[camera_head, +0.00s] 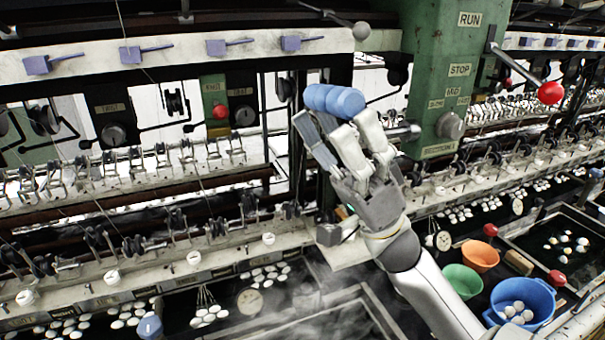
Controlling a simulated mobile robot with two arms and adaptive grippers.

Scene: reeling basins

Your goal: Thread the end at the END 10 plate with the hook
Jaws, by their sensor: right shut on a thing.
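My right gripper (345,125) is raised in front of the machine, left of the green control column. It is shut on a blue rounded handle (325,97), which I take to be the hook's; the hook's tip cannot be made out. Small label plates line the pale rail (215,262) above the basins, but their lettering is too small to tell which is END 10. Thin threads rise from a cocoon cluster (209,313) in the near basin; a loose end at a plate cannot be made out. My left gripper is not in view.
The green column (440,80) carries RUN and STOP labels and a red-knobbed lever (550,93). An orange bowl (480,256), a green bowl (462,280) and a blue basin (522,301) with white cocoons stand at lower right. Steam blurs the near basin.

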